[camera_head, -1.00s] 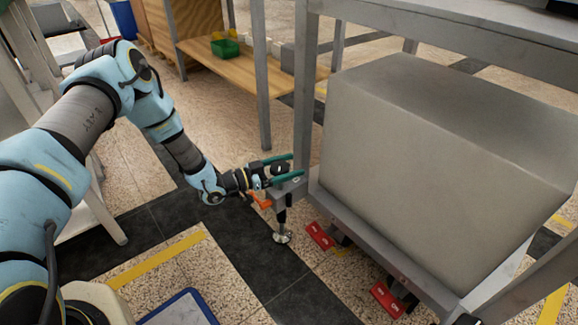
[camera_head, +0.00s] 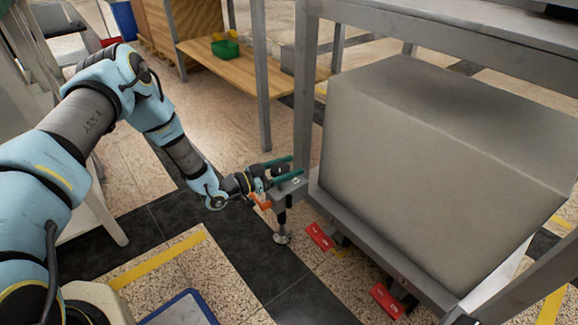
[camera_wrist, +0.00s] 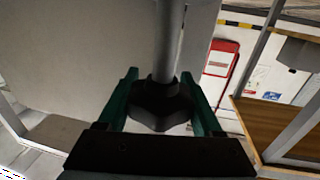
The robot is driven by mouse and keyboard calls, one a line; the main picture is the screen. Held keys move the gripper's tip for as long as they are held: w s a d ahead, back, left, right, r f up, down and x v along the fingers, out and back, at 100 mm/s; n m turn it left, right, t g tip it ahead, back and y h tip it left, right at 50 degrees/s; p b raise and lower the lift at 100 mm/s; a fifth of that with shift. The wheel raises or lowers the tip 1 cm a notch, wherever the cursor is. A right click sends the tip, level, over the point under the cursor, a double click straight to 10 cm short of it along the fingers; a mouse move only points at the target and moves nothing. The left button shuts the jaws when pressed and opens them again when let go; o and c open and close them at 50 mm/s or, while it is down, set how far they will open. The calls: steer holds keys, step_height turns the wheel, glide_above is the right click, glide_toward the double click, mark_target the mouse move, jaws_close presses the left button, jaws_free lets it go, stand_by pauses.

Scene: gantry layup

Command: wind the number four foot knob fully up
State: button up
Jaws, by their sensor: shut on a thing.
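The foot knob (camera_wrist: 160,104) is a dark, lobed knob around a grey upright shaft (camera_wrist: 168,40) in the wrist view. My gripper (camera_head: 277,167) has green fingers, one on each side of the knob, and is shut on it. In the head view the knob sits just above the corner plate (camera_head: 290,189) of the frame. Below that plate a threaded foot (camera_head: 282,236) with a round pad stands at the floor; I cannot tell if it touches. No number on the knob can be read.
An orange lever (camera_head: 261,202) sticks out just below my gripper. A large grey block (camera_head: 420,140) fills the frame to the right, beside an upright post (camera_head: 302,90). Red pedals (camera_head: 319,236) sit low along the frame. The dark floor strip (camera_head: 250,255) in front is clear.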

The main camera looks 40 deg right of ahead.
steer(key=n+t+p, duration=0.1)
steer(key=t, duration=0.1)
steer(key=n+t+p, duration=0.1)
steer(key=n+t, duration=0.1)
steer(key=t, duration=0.1)
steer(key=w+n+t+p, duration=0.1)
steer(key=n+t, duration=0.1)
steer(key=shift+r+t+p, duration=0.1)
steer(key=shift+t+p, duration=0.2)
steer(key=shift+t, duration=0.1)
steer(key=shift+w+a+n+t+y+p, duration=0.15)
steer(key=shift+n+t+y+p, duration=0.3)
steer(key=shift+n+t, duration=0.6)
steer(key=shift+w+n+t+y+p, duration=0.25)
steer(key=shift+n+t+y+p, duration=0.3)
steer(key=shift+t, duration=0.8)
steer(key=shift+w+a+n+t+y+p, duration=0.15)
steer(key=shift+n+t+y+p, duration=0.25)
steer(key=shift+n+t, duration=0.65)
steer(key=shift+w+t, duration=0.1)
steer(key=shift+t, duration=0.15)
steer(key=o, duration=1.4)
steer(key=shift+c, duration=0.2)
steer(key=p+v, duration=0.2)
steer(key=v, duration=0.8)
steer(key=shift+s+a, duration=0.3)
